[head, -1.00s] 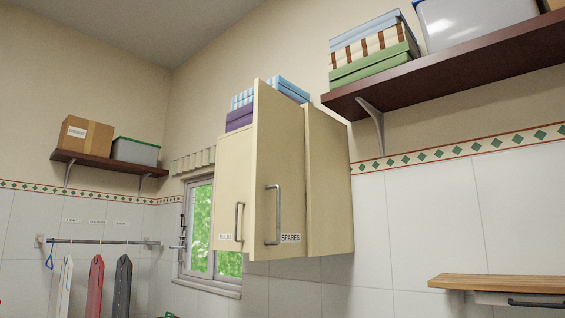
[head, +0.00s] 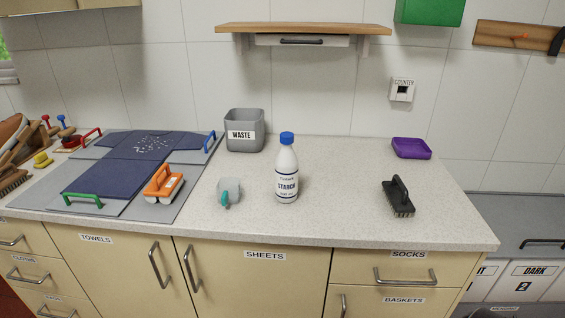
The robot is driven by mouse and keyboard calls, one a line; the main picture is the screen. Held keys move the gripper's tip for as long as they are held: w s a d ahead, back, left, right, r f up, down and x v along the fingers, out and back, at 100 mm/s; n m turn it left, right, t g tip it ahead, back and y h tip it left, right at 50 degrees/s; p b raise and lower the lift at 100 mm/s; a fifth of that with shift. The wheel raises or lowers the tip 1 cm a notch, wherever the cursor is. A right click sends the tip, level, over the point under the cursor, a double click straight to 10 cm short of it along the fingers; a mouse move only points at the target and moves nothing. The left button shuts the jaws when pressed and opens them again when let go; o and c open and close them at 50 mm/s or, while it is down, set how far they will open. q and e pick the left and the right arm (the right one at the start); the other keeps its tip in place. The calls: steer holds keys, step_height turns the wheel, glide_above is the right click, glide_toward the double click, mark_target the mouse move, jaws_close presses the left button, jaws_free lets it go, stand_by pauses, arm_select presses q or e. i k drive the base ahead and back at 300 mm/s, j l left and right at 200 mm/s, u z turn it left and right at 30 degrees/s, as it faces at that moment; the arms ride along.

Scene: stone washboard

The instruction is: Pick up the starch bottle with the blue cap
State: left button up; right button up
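The starch bottle (head: 287,172) stands upright on the speckled counter (head: 330,220), near the middle of the head view. It is white with a blue cap (head: 287,138) and a label reading STARCH. Nothing touches it. Neither of my grippers shows in the head view.
A grey cup-like item (head: 228,193) with a teal part stands left of the bottle. A grey WASTE bin (head: 245,131) is behind it. An orange-handled tool (head: 164,185) lies farther left, and a black brush (head: 398,196) to the right. A wooden shelf (head: 303,29) hangs above.

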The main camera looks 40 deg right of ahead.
mark_target(286, 161)
steer(key=i+j+z, duration=0.1)
steer(key=z, duration=0.6)
